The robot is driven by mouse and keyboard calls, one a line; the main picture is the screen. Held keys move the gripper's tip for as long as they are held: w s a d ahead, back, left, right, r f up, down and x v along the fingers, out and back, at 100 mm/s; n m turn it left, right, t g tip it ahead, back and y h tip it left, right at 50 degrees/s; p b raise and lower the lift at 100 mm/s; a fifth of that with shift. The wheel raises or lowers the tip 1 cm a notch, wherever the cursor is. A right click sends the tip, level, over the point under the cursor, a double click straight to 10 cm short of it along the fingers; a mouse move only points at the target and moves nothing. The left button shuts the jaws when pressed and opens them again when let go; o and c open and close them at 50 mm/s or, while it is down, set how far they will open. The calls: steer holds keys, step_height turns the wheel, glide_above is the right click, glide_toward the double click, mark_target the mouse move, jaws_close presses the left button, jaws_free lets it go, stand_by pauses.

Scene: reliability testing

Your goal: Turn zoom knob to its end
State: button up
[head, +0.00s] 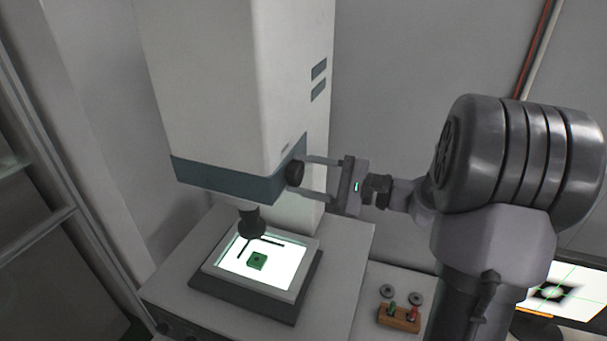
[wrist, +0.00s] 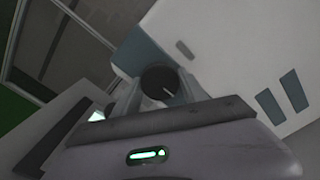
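The black round zoom knob (head: 294,173) sits on the side of the blue-grey band of the tall white machine (head: 225,80). In the wrist view the knob (wrist: 161,82) shows a pale pointer line slanting toward its lower right. My gripper (head: 303,175) reaches in from the right, with one finger above the knob and one below it. In the wrist view the fingers lie on either side of the knob. I cannot tell whether they press on it or leave a small gap.
Below the machine's lens (head: 251,221), a small green part (head: 257,261) lies on the lit stage (head: 305,284). A wooden block (head: 398,318) with green and red pins stands at the lower right. A monitor (head: 575,291) with a dark shape and green crosshair is at the right edge.

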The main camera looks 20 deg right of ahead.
steer(key=shift+m, duration=0.3)
steer(key=shift+c, duration=0.4)
steer(key=m+p, duration=0.2)
steer(key=m, duration=0.3)
steer(key=shift+r+p, duration=0.15)
steer(key=shift+p, duration=0.15)
steer(key=m+p, duration=0.3)
steer(key=m, duration=0.3)
steer(key=shift+d+r+p, duration=0.1)
steer(key=shift+p, duration=0.2)
steer(key=m+p, duration=0.5)
steer(key=m, duration=0.1)
steer(key=m+p, duration=0.3)
steer(key=m, duration=0.1)
steer(key=shift+w, duration=0.1)
steer(key=shift+m+p, duration=0.8)
steer(key=shift+m, duration=0.2)
steer(key=shift+f+m, duration=0.2)
steer(key=shift+m, duration=0.1)
steer(key=o, duration=1.4)
